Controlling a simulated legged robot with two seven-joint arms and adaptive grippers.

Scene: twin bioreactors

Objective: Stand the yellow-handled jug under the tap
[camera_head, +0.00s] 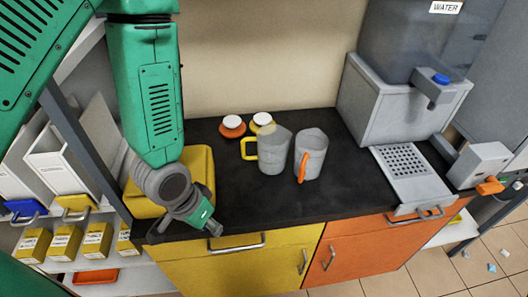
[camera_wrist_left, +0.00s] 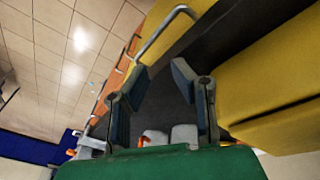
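The yellow-handled jug (camera_head: 273,152) is a clear grey jug standing upright on the dark counter, its yellow handle pointing left. An orange-handled jug (camera_head: 311,158) stands just right of it. The tap (camera_head: 432,88), with a blue button, sticks out of the grey water dispenser at the right, above a perforated drip tray (camera_head: 421,187). No jug is on the tray. My left gripper (camera_head: 213,229) is at the counter's front edge, left of and nearer than the jugs. In the left wrist view its fingers (camera_wrist_left: 156,82) are apart and empty. My right gripper is not in view.
A yellow box (camera_head: 198,165) sits behind my left wrist. Two jars with orange and yellow bases (camera_head: 232,126) stand behind the jugs. Yellow and orange cabinets with bar handles (camera_head: 236,246) are below the counter. The counter between jugs and drip tray is clear.

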